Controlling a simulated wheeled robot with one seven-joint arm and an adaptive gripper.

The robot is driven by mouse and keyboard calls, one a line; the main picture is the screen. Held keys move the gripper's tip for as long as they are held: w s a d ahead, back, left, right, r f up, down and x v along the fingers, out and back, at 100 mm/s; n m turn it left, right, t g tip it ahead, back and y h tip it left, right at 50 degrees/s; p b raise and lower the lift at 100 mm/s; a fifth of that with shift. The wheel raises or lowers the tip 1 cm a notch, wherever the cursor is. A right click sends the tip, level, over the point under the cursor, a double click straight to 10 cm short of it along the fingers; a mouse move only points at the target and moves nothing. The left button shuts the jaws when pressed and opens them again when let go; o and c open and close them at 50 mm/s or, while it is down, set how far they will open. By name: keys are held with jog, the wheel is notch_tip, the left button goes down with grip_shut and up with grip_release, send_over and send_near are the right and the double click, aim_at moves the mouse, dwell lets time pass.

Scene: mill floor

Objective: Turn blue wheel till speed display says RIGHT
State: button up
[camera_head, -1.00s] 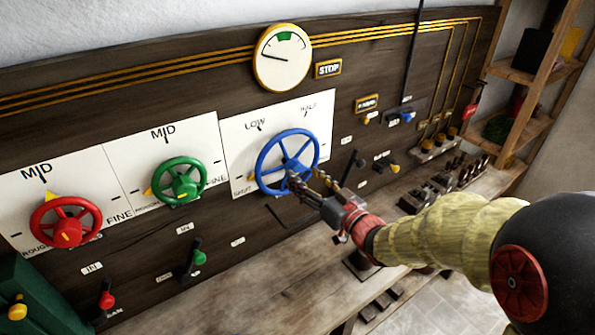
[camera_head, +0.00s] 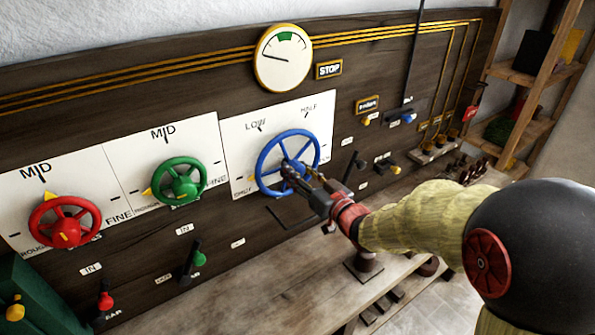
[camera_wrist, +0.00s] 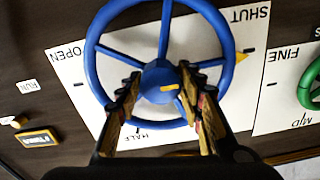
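The blue wheel (camera_head: 262,160) is mounted on a white scale plate marked LOW and HALF. In the wrist view the wheel (camera_wrist: 157,78) fills the middle, and its yellow pointer (camera_wrist: 241,57) lies near SHUT. My gripper (camera_head: 292,168) is at the wheel's centre. In the wrist view my gripper (camera_wrist: 159,80) is open, one finger on each side of the hub; I cannot tell whether they touch it. The round dial (camera_head: 283,58) above has a green sector at its top; its needle points left, outside the green.
A STOP plate (camera_head: 329,69) is beside the dial. Green (camera_head: 178,181) and red (camera_head: 64,222) wheels, both with MID scales, are to the left. Small levers, including a green-knobbed one (camera_head: 199,258), stick out below. A wooden bench (camera_head: 270,290) runs under the panel.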

jog(key=c, duration=0.6)
jog(key=shift+c, duration=0.3)
jog(key=shift+m, duration=0.3)
jog(key=m+p, duration=0.3)
jog(key=m, duration=0.2)
jog(key=shift+r+p, duration=0.1)
jog(key=shift+p, duration=0.2)
jog(key=m+p, duration=0.3)
jog(key=m, duration=0.3)
jog(key=shift+d+f+m, duration=0.1)
jog(key=shift+f+m, duration=0.1)
jog(key=shift+m, duration=0.1)
jog(key=o, duration=1.2)
jog(key=shift+c, duration=0.2)
